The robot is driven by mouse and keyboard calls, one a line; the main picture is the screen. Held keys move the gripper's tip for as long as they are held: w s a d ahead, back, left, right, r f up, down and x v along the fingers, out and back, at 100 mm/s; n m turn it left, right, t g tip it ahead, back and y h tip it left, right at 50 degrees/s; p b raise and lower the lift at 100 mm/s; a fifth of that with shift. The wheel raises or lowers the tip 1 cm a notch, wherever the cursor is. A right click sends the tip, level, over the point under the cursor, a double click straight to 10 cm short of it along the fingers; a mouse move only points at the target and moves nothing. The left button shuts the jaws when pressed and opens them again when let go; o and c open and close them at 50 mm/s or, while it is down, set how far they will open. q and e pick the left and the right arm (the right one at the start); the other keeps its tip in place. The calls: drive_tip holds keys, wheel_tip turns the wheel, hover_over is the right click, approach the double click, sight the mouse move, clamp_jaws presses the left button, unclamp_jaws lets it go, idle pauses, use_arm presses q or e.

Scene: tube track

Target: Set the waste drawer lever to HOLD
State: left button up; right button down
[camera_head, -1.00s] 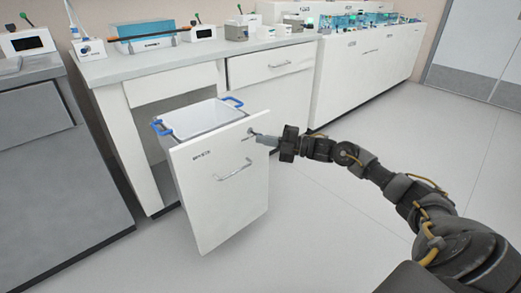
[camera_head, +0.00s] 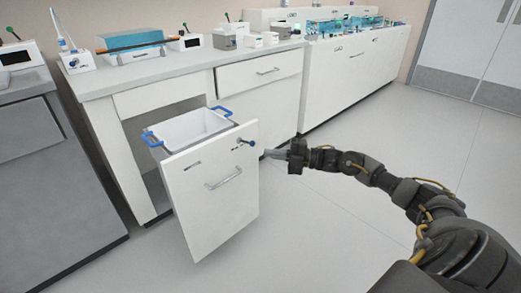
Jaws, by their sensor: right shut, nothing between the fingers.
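The waste drawer (camera_head: 212,205) stands pulled out from the white bench, with a white bin (camera_head: 192,128) with blue handles inside it. A small dark lever (camera_head: 246,143) sits near the top right of the drawer front, beside a tiny label I cannot read. The lever lies about level, its end to the right. My right gripper (camera_head: 267,154) is shut and empty, just right of the drawer front and apart from the lever. My left gripper is not in view.
The drawer's bar handle (camera_head: 224,178) is below the lever. A closed drawer (camera_head: 262,72) is in the bench behind. Instruments and a blue-topped box (camera_head: 135,48) stand on the worktop. Grey floor (camera_head: 340,225) is clear to the right.

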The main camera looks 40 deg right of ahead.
drive_tip(key=v, duration=0.3)
drive_tip(key=shift+w+d+r, duration=0.1)
drive_tip(key=shift+d, duration=0.25)
idle(0.3)
